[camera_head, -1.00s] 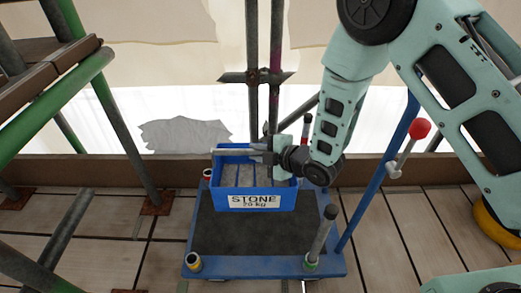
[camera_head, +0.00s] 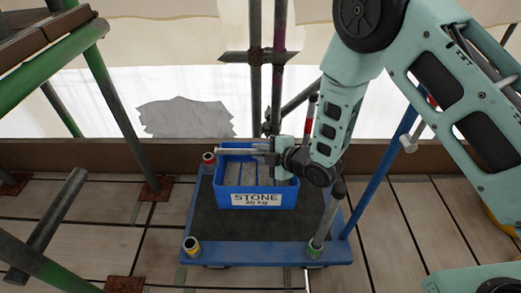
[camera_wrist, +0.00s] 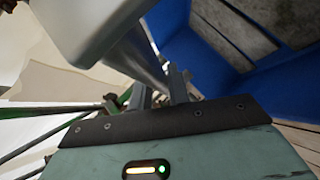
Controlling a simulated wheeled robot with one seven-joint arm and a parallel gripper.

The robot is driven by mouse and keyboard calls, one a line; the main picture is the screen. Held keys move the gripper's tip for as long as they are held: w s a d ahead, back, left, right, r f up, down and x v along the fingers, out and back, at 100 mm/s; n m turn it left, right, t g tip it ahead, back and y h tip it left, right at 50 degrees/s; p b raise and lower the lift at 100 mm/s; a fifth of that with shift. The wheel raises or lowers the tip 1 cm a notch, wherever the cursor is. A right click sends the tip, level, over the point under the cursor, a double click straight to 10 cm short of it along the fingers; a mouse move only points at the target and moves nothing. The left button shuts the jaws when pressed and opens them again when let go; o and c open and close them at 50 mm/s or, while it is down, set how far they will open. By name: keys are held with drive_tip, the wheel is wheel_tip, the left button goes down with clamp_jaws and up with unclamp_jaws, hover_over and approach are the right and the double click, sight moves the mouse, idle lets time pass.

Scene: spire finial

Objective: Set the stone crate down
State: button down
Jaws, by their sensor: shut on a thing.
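The blue stone crate (camera_head: 271,183) carries a white label reading STONE and holds grey blocks. It is upright over the dark deck of the blue trolley (camera_head: 268,263), toward its rear, between the corner posts. Whether its underside touches the deck is hidden. In the wrist view, my gripper's fingers (camera_wrist: 160,88) meet a grey metal part, and the crate's blue wall (camera_wrist: 203,55) fills the upper right.
Scaffold tubes (camera_head: 110,105) stand left and upright poles (camera_head: 266,80) behind. Bare deck lies in front of the crate.

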sight(260, 180)
drive_tip(key=shift+f+b, duration=3.5)
drive_tip(key=shift+f, duration=1.45)
drive_tip(key=shift+f+b, duration=0.4)
drive_tip(key=shift+f, duration=0.25)
drive_tip(key=c, duration=1.3)
unclamp_jaws()
drive_tip(key=shift+o, duration=0.2)
drive_tip(key=shift+f, duration=0.1)
